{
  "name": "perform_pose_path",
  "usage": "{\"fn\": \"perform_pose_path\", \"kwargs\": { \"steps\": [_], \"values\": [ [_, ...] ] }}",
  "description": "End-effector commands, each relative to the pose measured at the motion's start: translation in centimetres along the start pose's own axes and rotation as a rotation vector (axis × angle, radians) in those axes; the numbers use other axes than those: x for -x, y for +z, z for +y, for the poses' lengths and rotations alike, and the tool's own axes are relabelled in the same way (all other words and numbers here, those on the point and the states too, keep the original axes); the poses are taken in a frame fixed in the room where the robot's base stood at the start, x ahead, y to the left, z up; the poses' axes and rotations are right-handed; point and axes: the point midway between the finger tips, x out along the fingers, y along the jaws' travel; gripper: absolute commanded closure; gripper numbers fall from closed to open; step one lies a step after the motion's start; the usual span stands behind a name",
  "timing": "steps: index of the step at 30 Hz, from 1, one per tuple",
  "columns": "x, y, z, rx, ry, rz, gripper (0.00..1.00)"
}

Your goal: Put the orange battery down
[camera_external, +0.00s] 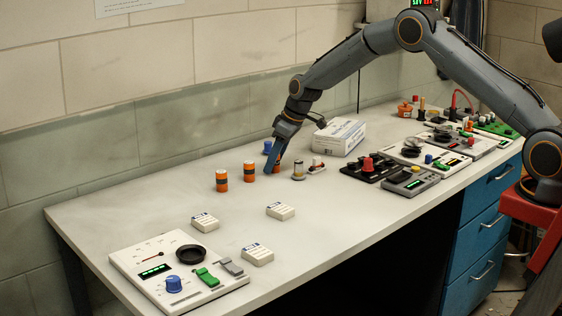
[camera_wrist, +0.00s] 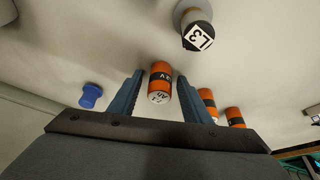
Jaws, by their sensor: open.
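An orange battery (camera_wrist: 161,82) with a dark band and a pale end stands between the two blue fingers of my gripper (camera_wrist: 160,98) in the wrist view. The fingers are open, with a visible gap at the battery's right side; contact on the left is hard to tell. In the external view my gripper (camera_external: 275,163) reaches down to the bench top (camera_external: 330,210), and the battery (camera_external: 278,168) is partly hidden by the fingers. It appears to stand on the bench. Two similar orange batteries (camera_external: 249,171) (camera_external: 222,180) stand upright to its left.
A blue piece (camera_external: 267,147) stands just behind my gripper. A white box (camera_external: 339,137) and several devices lie further right. Small white boxes (camera_external: 281,211) lie in front.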

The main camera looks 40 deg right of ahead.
Motion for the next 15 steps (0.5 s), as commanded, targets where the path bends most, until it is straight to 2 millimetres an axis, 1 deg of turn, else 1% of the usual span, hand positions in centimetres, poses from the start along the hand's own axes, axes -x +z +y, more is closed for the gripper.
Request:
{"fn": "perform_pose_path", "kwargs": {
  "steps": [4,7,15],
  "values": [
    [1.1,-0.2,0.1,0.000,0.001,0.002,0.56],
    [2.4,-0.2,0.0,0.000,0.001,0.002,0.56],
    [7.4,-0.2,0.1,0.000,0.002,0.004,0.56]
  ]
}}
